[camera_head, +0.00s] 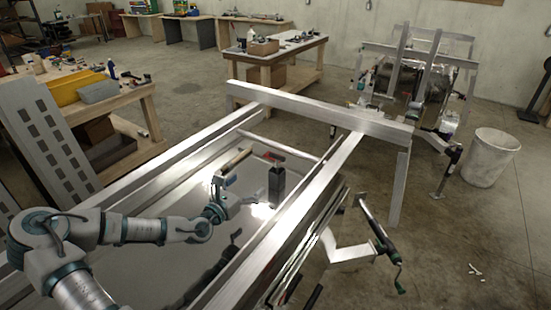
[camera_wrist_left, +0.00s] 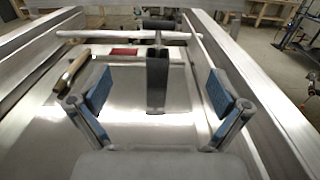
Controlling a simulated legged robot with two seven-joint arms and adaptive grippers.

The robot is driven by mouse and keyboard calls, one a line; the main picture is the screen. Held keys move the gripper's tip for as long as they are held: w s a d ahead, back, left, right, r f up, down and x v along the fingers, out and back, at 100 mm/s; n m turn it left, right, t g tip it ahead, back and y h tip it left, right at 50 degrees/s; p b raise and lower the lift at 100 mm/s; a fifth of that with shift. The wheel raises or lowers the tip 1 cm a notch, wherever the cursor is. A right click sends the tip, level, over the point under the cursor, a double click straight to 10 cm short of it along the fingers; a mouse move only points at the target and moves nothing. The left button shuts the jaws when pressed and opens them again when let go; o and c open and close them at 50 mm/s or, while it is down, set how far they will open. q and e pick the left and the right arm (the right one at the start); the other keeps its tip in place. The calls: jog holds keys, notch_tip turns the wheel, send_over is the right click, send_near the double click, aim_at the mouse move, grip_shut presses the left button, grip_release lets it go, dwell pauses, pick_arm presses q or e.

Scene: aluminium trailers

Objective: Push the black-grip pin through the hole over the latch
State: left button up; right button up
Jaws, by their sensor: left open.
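What looks like the black-grip pin (camera_wrist_left: 158,25) stands upright in the left wrist view, its dark crosswise grip on top of a short metal neck. Below it is a dark upright block (camera_wrist_left: 157,82) on the shiny trailer bed; the block also shows in the head view (camera_head: 277,183). My left gripper (camera_head: 233,196) is open and empty over the bed, to the left of the block in the head view. In the wrist view the block lies ahead, between the two spread fingers, apart from both. I cannot make out the latch or its hole. My right gripper is not in view.
A wooden-handled tool (camera_wrist_left: 72,70) and a red item (camera_wrist_left: 123,52) lie near the block. Aluminium rails (camera_head: 285,235) flank the bed, with a crossbeam (camera_head: 320,118) at the far end. A white bucket (camera_head: 490,157) stands on the floor at right.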

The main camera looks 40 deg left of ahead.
pick_arm(q)
jog(key=p, duration=0.4)
send_near(276, 157)
jog(key=w, duration=0.4)
jog(key=shift+w+r, duration=0.1)
jog(key=shift+w, duration=0.1)
jog(key=shift+w+a+f+p, duration=0.15)
jog(key=shift+w+a+p, duration=0.1)
jog(key=shift+w, duration=0.25)
jog(key=shift+w+a+f+p, duration=0.1)
jog(key=shift+w+a+p, duration=0.2)
jog(key=shift+w, duration=0.25)
jog(key=w+p, duration=0.2)
jog(key=w, duration=0.2)
jog(key=shift+w+a+r, duration=0.1)
jog(key=shift+w+r, duration=0.1)
jog(key=shift+w, duration=0.15)
jog(key=shift+a+f, duration=0.1)
jog(key=shift+f, duration=0.05)
jog(key=c, duration=1.1)
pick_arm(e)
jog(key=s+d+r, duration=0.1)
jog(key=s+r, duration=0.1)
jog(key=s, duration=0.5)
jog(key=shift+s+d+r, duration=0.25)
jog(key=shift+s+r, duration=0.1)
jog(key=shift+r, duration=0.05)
